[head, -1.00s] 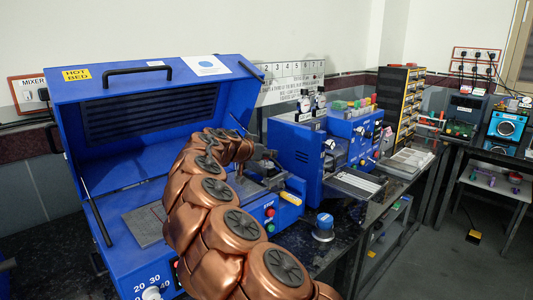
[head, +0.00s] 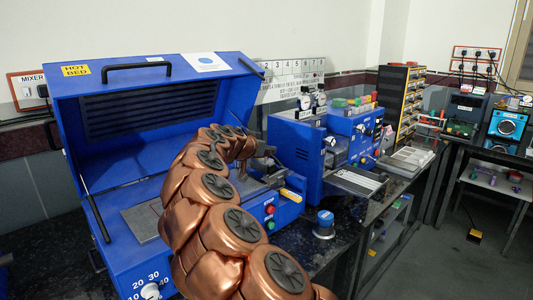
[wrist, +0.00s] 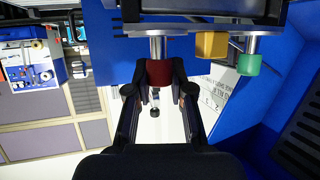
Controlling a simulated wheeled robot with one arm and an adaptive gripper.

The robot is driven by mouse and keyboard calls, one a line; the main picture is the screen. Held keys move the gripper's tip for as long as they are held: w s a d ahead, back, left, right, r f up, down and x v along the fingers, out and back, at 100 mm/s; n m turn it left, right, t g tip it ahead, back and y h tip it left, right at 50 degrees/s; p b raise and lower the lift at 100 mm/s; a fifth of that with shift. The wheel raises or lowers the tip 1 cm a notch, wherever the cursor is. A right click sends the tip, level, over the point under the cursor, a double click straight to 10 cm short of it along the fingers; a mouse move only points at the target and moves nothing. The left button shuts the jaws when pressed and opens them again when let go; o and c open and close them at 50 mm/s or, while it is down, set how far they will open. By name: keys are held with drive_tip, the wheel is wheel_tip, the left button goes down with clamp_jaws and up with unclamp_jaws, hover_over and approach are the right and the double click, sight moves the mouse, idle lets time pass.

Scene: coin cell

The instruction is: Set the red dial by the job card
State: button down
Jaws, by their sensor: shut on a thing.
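In the wrist view a dark red cylindrical dial (wrist: 159,73) sits at the end of a metal shaft. My gripper (wrist: 159,92) has a finger on each side of it and is shut on it. No marks on the dial can be read. In the head view the dial is hidden behind my copper arm and the wrist at the blue press-like machine. A white card with a blue disc (head: 207,62) lies on the raised hot bed lid; I cannot tell whether it is the job card.
A yellow block (wrist: 211,44) and a green knob (wrist: 249,64) are close to the right of the dial in the wrist view. The open blue hot bed (head: 150,110) is at the left. A blue machine (head: 296,150) stands right of my wrist. A blue-topped pot (head: 324,222) stands on the bench.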

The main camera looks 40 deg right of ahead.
drive_tip(key=shift+f+n+t+y+b, duration=0.2)
drive_tip(key=shift+n+t+y+b, duration=0.1)
drive_tip(key=shift+n+t+b, duration=0.5)
drive_tip(key=shift+r+n+t+y+p, duration=0.25)
drive_tip(key=shift+n+t+y+p, duration=0.25)
drive_tip(key=shift+n+t, duration=0.5)
drive_tip(key=n+t+y+p, duration=0.2)
drive_tip(key=p, duration=0.1)
drive_tip(key=shift+t, duration=0.3)
drive_tip(key=shift+n+t+y+p, duration=0.3)
drive_tip(key=shift+n+p, duration=0.2)
drive_tip(key=shift+p, duration=0.15)
drive_tip(key=shift+n+t+y+p, duration=0.7)
drive_tip(key=shift+n+y+p, duration=0.45)
drive_tip(key=shift+p, duration=0.75)
drive_tip(key=c, duration=1.3)
unclamp_jaws()
drive_tip(key=shift+o, duration=0.2)
